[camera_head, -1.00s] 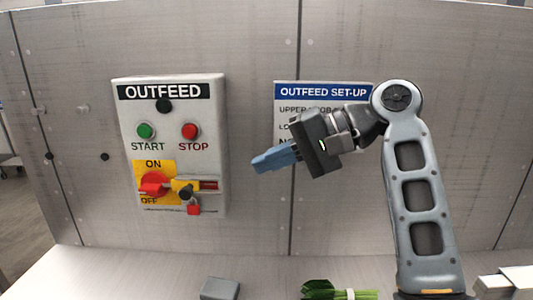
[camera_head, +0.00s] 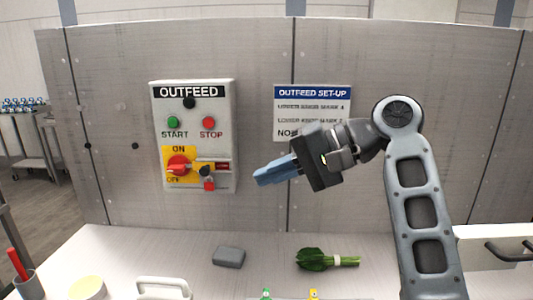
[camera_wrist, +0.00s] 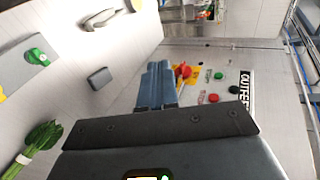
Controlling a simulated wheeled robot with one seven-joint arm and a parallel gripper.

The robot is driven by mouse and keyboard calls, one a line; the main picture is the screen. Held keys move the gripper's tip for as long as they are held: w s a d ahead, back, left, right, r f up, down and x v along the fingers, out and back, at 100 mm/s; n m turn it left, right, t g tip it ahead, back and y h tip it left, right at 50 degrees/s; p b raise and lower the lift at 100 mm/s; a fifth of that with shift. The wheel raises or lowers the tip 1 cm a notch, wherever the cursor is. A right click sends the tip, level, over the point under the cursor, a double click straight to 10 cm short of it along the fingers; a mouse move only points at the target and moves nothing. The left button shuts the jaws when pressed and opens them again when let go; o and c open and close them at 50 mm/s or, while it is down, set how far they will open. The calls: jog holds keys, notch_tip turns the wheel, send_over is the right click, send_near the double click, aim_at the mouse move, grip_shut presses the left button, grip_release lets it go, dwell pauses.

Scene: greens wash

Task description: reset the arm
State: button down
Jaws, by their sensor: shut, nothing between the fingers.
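My gripper (camera_head: 268,176) is shut and empty, held in the air in front of the metal panel, its blue fingers pointing left and slightly down. It is to the right of the OUTFEED control box (camera_head: 236,130) and apart from it. In the wrist view the shut fingers (camera_wrist: 157,72) show at the centre, with the control box (camera_wrist: 243,95) beyond them to the right. The box carries a green START button (camera_head: 173,123), a red STOP button (camera_head: 208,123) and a red rotary switch (camera_head: 178,166) on a yellow plate, with a red padlock (camera_head: 209,184) beside it.
A grey block (camera_head: 228,257) and a banded bunch of greens (camera_head: 328,260) lie on the white counter (camera_head: 130,250) below my arm. The OUTFEED SET-UP sign (camera_head: 312,93) is behind my gripper. A cup with a red item (camera_head: 20,270) stands at the left.

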jog(key=s+d+f+m+t+h, duration=0.1)
jog(key=s+d+f+m+t, duration=0.15)
jog(key=f, duration=0.75)
jog(key=s+d+f+m+t+h, duration=0.1)
jog(key=f+t, duration=0.2)
jog(key=f, duration=0.6)
jog(key=s+d+f+m+t+h, duration=0.1)
jog(key=s+d+f+t+h, duration=0.15)
jog(key=s+f, duration=0.3)
jog(key=s+d+f+t+h, duration=0.1)
jog(key=s+d+f+h, duration=0.1)
jog(key=s+d+f, duration=0.3)
jog(key=s+d+f+n+t+h, duration=0.15)
jog(key=s+d, duration=0.25)
jog(key=s, duration=0.5)
jog(key=s+d+f+t+h, duration=0.1)
jog(key=s+d+h, duration=0.2)
jog(key=s, duration=0.6)
jog(key=s+d+r+n, duration=0.1)
jog(key=s+r+n, duration=0.1)
jog(key=s+r, duration=0.3)
jog(key=s+d+r+n+t+h, duration=0.1)
jog(key=s+r+n, duration=0.1)
jog(key=s+r, duration=0.3)
jog(key=s, duration=0.3)
jog(key=shift+s+d+r+n+h, duration=0.3)
jog(key=shift+s+r+n, duration=0.1)
